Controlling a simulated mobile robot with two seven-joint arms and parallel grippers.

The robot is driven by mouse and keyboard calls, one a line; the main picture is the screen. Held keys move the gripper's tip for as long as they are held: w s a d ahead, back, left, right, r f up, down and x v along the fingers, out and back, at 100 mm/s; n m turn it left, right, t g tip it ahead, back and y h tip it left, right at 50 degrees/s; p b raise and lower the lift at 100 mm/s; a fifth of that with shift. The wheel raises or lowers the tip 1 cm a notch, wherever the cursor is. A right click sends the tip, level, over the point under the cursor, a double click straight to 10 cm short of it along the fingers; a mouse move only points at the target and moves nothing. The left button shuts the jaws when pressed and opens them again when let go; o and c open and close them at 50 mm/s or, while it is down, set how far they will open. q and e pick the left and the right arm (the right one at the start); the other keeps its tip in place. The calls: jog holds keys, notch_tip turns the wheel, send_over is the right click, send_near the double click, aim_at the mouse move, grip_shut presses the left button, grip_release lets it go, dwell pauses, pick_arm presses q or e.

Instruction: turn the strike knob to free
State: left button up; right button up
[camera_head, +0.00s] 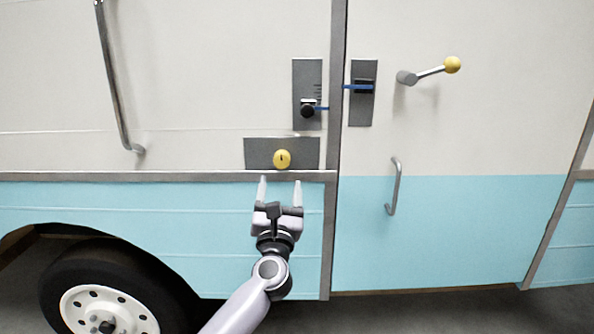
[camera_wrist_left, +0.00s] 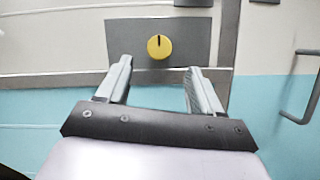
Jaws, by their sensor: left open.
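A round yellow knob (camera_head: 282,159) sits on a grey horizontal plate (camera_head: 255,153) on the camper's side, left of the door gap. A dark mark on the knob points up. The knob also shows in the left wrist view (camera_wrist_left: 159,47), above and between the fingers. My left gripper (camera_head: 280,184) is open and empty, just below the knob in the picture, its fingers pointing up toward the plate. In the left wrist view my left gripper (camera_wrist_left: 158,75) has its fingers wide apart, not touching the knob. My right gripper is not in view.
Above the plate is a grey panel (camera_head: 302,78) with a black knob (camera_head: 307,108) and blue pointer. Across the gap is another panel (camera_head: 363,112) with a blue bar. A yellow-tipped lever (camera_head: 452,65), a door handle (camera_head: 395,187) and a long grab rail (camera_head: 115,85) stick out.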

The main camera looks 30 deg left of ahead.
aim_at(282, 162)
pick_arm(q)
jog(key=shift+x, duration=3.4)
jog(key=c, duration=1.1)
jog(key=shift+o, duration=0.2)
jog(key=shift+r, duration=0.1)
